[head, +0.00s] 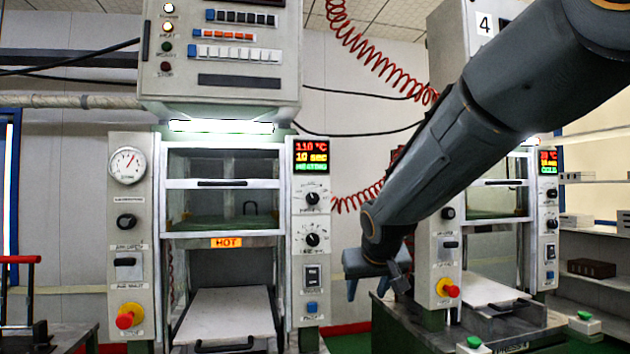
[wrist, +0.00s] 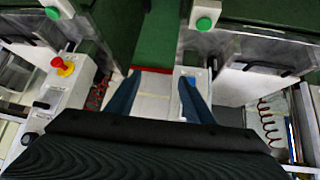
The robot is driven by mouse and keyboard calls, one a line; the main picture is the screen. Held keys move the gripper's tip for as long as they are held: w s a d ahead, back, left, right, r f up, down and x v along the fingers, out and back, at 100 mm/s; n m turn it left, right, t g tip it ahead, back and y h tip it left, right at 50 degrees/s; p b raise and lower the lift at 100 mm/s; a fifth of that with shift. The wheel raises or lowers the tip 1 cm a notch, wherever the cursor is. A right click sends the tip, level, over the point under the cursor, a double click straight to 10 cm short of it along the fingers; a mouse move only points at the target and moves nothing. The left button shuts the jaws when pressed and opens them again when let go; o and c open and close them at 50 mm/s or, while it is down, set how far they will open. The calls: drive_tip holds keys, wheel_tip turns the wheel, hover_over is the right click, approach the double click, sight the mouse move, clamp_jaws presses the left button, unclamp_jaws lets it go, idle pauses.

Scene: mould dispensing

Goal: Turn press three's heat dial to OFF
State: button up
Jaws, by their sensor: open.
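The middle press (head: 223,220) shows 110 °C, 10 sec and HEATING on its display (head: 311,156), with an orange HOT sign on it; its number is not visible. Its right panel carries an upper black dial (head: 312,198) and a lower black dial (head: 312,239). Their small labels are too blurred to read, so I cannot tell which is the heat dial. My gripper (head: 377,286) is open and empty, to the right of and below these dials and apart from them. In the wrist view, its blue fingers (wrist: 159,82) are spread and point down past the presses; no dial is between them.
Red emergency buttons (head: 125,320) (head: 447,290) stick out from both presses' left panels. A red coiled hose (head: 375,45) hangs between the presses. Green floor (wrist: 157,40) shows in the wrist view.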

drive_tip(key=w+a+r+t+p, duration=0.1)
drive_tip(key=w+a+r, duration=0.1)
drive_tip(key=r, duration=0.3)
drive_tip(key=w+a+r+t+y, duration=0.1)
drive_tip(key=w+a+r, duration=0.15)
drive_tip(key=r, duration=0.25)
drive_tip(key=w+a+r+t+p, duration=0.1)
drive_tip(key=a+r, duration=0.2)
drive_tip(key=r, duration=0.2)
drive_tip(key=n+t+y, duration=0.1)
drive_tip(key=t, duration=0.1)
approach(313, 198)
drive_tip(key=shift+p+x, duration=1.75)
drive_tip(key=shift+x, duration=2.4)
drive_tip(key=shift+d+r, duration=0.1)
drive_tip(key=c, duration=1)
